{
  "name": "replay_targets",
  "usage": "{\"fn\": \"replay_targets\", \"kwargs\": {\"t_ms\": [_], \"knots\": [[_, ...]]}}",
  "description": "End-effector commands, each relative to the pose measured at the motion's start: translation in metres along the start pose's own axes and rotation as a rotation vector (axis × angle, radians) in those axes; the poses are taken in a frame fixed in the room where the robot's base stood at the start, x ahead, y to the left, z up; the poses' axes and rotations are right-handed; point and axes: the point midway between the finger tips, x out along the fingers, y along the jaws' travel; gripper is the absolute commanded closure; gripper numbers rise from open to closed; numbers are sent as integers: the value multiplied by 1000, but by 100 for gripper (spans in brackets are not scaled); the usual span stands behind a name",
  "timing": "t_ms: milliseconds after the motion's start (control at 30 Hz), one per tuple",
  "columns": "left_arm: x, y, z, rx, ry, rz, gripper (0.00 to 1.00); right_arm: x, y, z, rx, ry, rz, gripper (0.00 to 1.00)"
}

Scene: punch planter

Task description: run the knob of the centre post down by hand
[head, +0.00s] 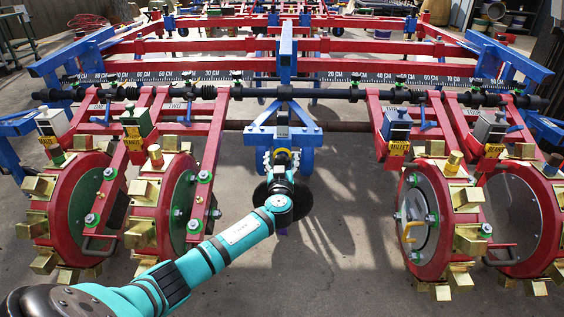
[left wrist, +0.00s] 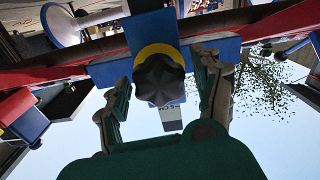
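The black lobed knob (left wrist: 160,80) shows in the left wrist view, with a yellow ring behind it, against the blue centre post (left wrist: 150,38). My left gripper (head: 283,158) is at the lower end of the post. In the left wrist view its green and grey fingers (left wrist: 163,72) are spread on either side of the knob, with gaps showing. How deep the knob sits between them is unclear. My right gripper is not in view.
A red planter wheel with brass cups (head: 160,205) stands left of my arm, and another wheel (head: 428,220) stands to the right. A dark round disc (head: 303,203) is behind my wrist. The ground right of my wrist is clear.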

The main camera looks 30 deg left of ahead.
Motion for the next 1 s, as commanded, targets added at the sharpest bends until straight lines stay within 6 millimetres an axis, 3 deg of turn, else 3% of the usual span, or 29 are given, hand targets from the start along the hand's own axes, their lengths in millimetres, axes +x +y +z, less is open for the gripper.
{"fn": "replay_targets", "kwargs": {"t_ms": [67, 400, 767, 1000], "knots": [[0, 0, 0, 0, 0, 0, 45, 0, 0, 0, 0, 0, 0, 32], [0, 0, 0, 0, 0, 0, 89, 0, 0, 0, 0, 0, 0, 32], [-1, 0, 1, 62, -1, 0, 89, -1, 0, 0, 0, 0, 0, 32], [-1, 0, 2, 225, -2, -1, 89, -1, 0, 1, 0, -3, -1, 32]]}}
